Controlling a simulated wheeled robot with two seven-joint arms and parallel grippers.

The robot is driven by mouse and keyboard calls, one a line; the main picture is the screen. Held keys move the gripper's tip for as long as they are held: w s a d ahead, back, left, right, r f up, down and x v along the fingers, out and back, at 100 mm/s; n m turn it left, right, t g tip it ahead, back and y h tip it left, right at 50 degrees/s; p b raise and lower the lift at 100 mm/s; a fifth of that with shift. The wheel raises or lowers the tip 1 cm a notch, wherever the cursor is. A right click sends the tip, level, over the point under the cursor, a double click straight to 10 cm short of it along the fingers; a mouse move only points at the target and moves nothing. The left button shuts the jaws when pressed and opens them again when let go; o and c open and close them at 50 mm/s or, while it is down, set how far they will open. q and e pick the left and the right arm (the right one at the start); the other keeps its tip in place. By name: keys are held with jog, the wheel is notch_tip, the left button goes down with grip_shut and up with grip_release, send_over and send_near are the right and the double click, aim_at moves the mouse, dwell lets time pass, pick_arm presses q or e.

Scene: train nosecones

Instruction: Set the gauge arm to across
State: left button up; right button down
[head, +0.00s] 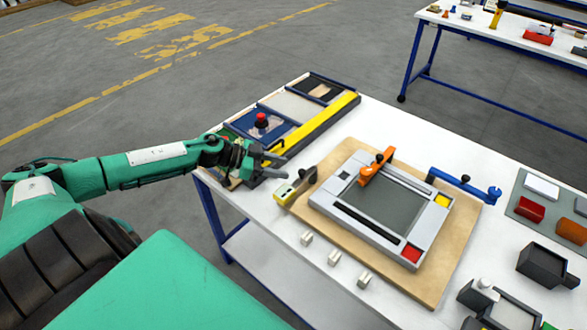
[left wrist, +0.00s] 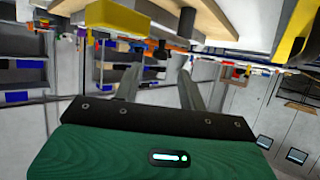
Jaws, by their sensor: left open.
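A grey frame (head: 345,208) with a dark panel lies on a wooden board (head: 452,262) on the white table. I cannot tell for certain which is the gauge arm. My left gripper (head: 279,166) is open and empty, left of the board and short of the orange arm. In the left wrist view its two fingers (left wrist: 159,88) are spread with nothing between them. My right gripper is out of view.
Small white blocks (head: 334,257) line the near edge. Dark boxes (head: 541,262) stand at right.

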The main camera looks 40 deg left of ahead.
aim_at(298, 180)
pick_arm(q)
jog(key=shift+p+x, duration=0.5)
jog(key=shift+x, duration=1.85)
grip_shut()
